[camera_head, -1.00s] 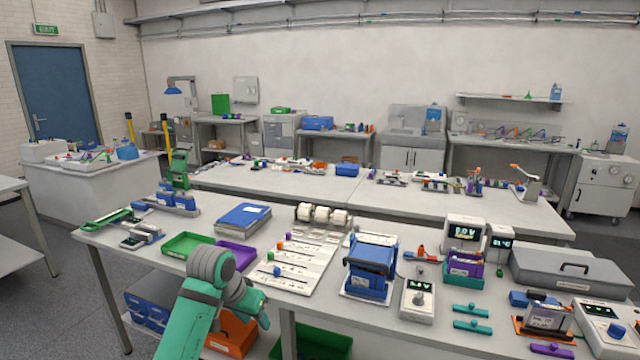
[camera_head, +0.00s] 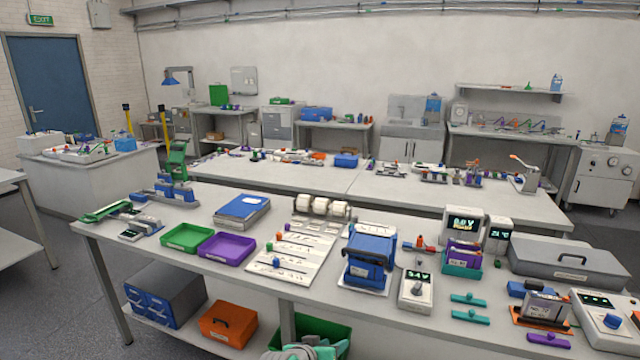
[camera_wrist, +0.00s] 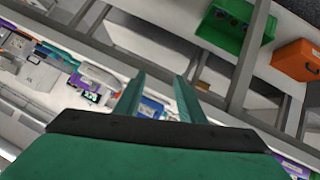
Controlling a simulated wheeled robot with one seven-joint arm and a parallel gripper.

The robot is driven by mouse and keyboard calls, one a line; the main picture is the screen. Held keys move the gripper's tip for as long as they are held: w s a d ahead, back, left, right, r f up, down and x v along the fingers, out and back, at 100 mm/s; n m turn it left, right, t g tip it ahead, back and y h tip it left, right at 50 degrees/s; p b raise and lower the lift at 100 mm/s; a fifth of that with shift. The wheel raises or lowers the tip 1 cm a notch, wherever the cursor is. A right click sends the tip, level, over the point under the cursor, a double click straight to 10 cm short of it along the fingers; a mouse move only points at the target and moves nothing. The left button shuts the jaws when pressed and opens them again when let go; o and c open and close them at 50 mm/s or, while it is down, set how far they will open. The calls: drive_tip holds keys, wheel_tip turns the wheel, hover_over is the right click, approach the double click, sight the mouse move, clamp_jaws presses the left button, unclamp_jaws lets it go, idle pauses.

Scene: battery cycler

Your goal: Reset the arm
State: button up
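My gripper (camera_wrist: 159,84) shows in the wrist view with its two teal fingers apart and nothing between them. Its dark base and green housing fill the bottom of that view. In the head view only a small green and grey part of my arm (camera_head: 305,348) shows at the bottom edge, below the front edge of the workbench. The gripper itself cannot be made out there.
The front workbench (camera_head: 390,316) carries a green tray (camera_head: 187,238), a purple tray (camera_head: 227,248), a blue device (camera_head: 370,255) and meters. On the shelf below are an orange box (camera_head: 228,322) and a green bin (camera_head: 335,335). The wrist view also shows the green bin (camera_wrist: 235,25) and orange box (camera_wrist: 296,60).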

drive_tip(key=s+d+f+n+t, duration=0.3)
drive_tip(key=s+d+f, duration=0.3)
drive_tip(key=s+f, duration=0.3)
drive_tip(key=s+f+n+t+y, duration=0.2)
drive_tip(key=s+f+y, duration=0.15)
drive_tip(key=s, duration=1.15)
drive_tip(key=s+a+r+m, duration=0.1)
drive_tip(key=s+a+r, duration=0.2)
drive_tip(key=s, duration=0.6)
drive_tip(key=s+a+r+m+y, duration=0.1)
drive_tip(key=s+a+r, duration=0.2)
drive_tip(key=s, duration=0.6)
drive_tip(key=s+a+r+m+t+y, duration=0.1)
drive_tip(key=s+a+r, duration=0.2)
drive_tip(key=s, duration=0.6)
drive_tip(key=shift+r, duration=0.45)
drive_tip(key=shift+a+y, duration=0.1)
drive_tip(key=shift+y, duration=0.15)
drive_tip(key=shift+c, duration=0.6)
drive_tip(key=shift+w, duration=0.1)
